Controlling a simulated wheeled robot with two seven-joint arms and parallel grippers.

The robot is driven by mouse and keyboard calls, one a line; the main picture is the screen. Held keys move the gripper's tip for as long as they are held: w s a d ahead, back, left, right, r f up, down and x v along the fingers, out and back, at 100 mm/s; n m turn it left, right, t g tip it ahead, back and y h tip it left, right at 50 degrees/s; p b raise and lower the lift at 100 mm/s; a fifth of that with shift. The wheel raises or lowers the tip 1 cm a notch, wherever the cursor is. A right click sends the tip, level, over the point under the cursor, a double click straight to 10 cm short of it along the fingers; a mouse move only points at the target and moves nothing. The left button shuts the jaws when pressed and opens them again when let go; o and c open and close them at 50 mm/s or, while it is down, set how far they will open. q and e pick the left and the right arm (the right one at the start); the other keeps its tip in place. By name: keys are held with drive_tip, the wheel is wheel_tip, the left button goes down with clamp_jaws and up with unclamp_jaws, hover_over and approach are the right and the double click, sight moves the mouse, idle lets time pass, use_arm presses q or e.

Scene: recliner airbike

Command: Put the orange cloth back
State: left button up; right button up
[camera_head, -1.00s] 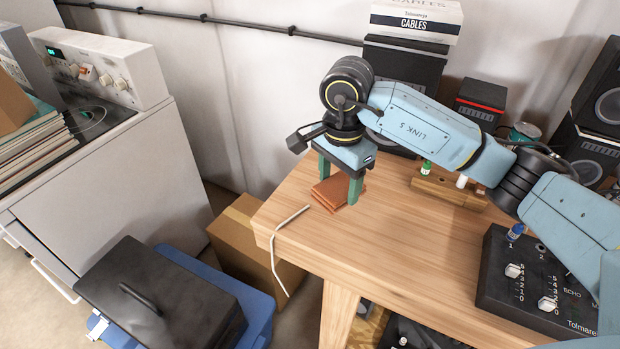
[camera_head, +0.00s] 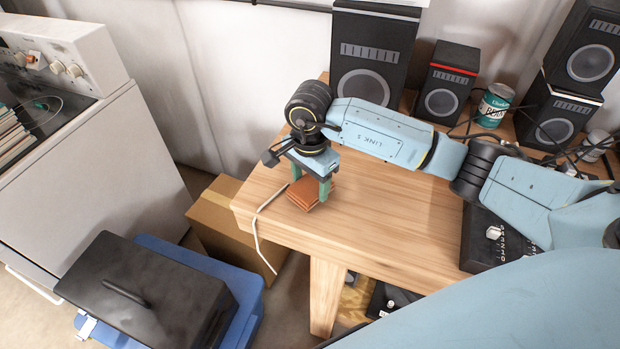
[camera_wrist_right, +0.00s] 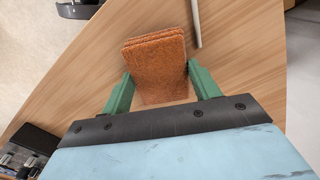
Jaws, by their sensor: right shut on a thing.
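The orange cloth (camera_head: 308,194) is folded into a flat block at the left corner of the wooden table (camera_head: 385,215). My right gripper (camera_head: 311,186) points down over it, with its green fingers on either side and shut on it. In the right wrist view the cloth (camera_wrist_right: 155,62) sits between the two fingers of the right gripper (camera_wrist_right: 160,72), with the wooden tabletop behind it. I cannot tell whether the cloth touches the table. My left gripper is not in view.
A white rod or cable (camera_head: 257,225) hangs over the table's left edge. Black speakers (camera_head: 370,60) and a green can (camera_head: 494,105) stand along the back. A cardboard box (camera_head: 225,215) and a black-lidded blue bin (camera_head: 150,290) stand left of the table. The table's front middle is clear.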

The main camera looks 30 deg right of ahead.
sight(310, 185)
drive_tip(key=shift+f, duration=0.15)
drive_tip(key=o, duration=0.9)
wheel_tip(310, 185, up, 12)
drive_tip(key=shift+r+b, duration=0.25)
drive_tip(key=shift+b, duration=0.05)
